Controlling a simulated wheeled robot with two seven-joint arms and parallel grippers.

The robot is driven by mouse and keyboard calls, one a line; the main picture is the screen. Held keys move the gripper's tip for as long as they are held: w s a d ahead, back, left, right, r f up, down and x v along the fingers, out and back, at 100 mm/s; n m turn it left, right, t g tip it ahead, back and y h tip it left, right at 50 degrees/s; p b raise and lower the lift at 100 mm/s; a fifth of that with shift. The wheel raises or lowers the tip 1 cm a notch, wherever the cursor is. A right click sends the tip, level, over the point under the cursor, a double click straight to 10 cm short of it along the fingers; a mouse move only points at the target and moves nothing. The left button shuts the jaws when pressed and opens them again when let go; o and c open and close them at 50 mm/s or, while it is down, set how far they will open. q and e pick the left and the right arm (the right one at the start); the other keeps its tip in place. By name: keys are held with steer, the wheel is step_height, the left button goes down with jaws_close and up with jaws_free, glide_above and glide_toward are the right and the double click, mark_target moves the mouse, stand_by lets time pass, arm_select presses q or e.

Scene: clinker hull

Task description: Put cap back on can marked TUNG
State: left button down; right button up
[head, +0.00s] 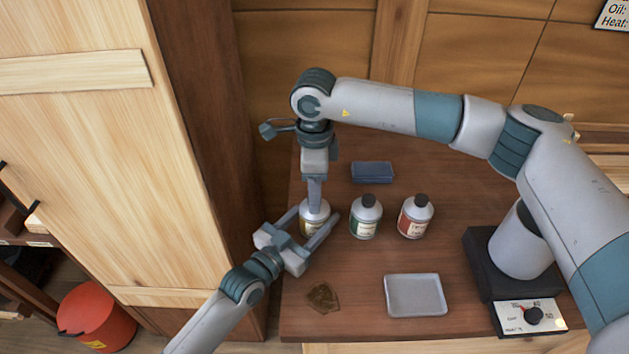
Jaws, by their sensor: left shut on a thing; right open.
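Three pale cans stand in a row on the wooden bench: one with a yellow label (313,227), one with a green label (364,222) and one with a red label (413,222). The green and red ones wear dark caps. The lettering is too small to read, so I cannot tell which says TUNG. My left gripper (319,228) is shut around the body of the yellow-label can, which stands upright. My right gripper (314,205) points straight down, open, at the top of that same can. Its fingers hide the can's mouth, and I cannot see a loose cap.
A blue block (372,172) lies behind the cans. A grey tray (415,296) and a crumpled brown rag (323,298) lie in front. A black unit with a dial (532,316) stands at the right. A tall wooden cabinet (95,170) borders the left; a red bucket (96,318) is below.

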steer(key=shift+f, duration=0.2)
jaws_close()
steer(key=shift+o, duration=0.6)
jaws_free()
step_height(320, 180, up, 12)
stand_by(0.4)
